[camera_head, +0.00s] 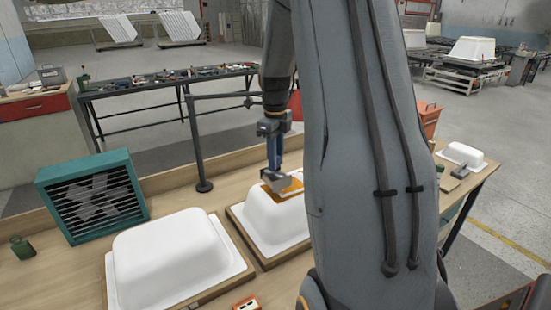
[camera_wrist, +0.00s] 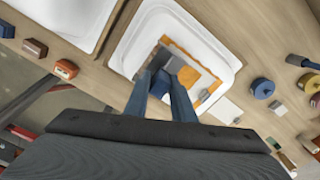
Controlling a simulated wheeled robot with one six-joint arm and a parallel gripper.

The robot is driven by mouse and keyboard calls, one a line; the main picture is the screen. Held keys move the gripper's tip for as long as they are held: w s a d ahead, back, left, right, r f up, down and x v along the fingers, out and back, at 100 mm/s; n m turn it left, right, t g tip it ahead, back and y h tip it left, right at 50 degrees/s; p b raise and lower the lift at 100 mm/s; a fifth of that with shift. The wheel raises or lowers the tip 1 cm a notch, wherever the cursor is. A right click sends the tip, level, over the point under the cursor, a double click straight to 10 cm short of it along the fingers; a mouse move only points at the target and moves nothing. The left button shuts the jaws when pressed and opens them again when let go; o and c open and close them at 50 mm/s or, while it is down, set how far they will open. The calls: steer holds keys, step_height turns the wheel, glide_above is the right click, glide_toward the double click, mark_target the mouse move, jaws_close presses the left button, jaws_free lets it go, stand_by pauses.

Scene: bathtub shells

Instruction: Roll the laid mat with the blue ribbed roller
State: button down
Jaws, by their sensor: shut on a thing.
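My gripper (camera_wrist: 167,92) is shut on a small grey-blue tool (camera_wrist: 187,76), low over a white tub shell. Its fingers hide part of the tool, and I cannot make out ribs on it. In the head view the tool (camera_head: 276,179) shows as a grey piece at the orange patch (camera_head: 291,188) on top of the shell (camera_head: 262,226). In the wrist view a pale mat (camera_wrist: 207,82) lies over the orange patch (camera_wrist: 180,50). I cannot tell whether the tool touches the mat. A blue piece (camera_wrist: 298,61) with a dark end lies on the bench.
A second white shell (camera_head: 175,258) stands to the left, near a teal fan box (camera_head: 95,196). A dark post (camera_head: 198,150) stands behind the shells.

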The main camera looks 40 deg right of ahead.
steer(key=shift+f+b, duration=0.6)
steer(key=shift+f, duration=0.95)
stand_by(0.9)
steer(key=shift+d, duration=0.1)
steer(key=shift+s+d+f, duration=0.1)
steer(key=shift+d, duration=0.85)
steer(key=shift+s+d+f, duration=0.1)
steer(key=shift+d, duration=0.85)
steer(key=shift+r, duration=0.1)
steer(key=shift+w+a+r+p, duration=0.15)
steer(key=shift+a+p, duration=0.3)
steer(key=shift+a, duration=1.55)
steer(key=shift+r, duration=0.15)
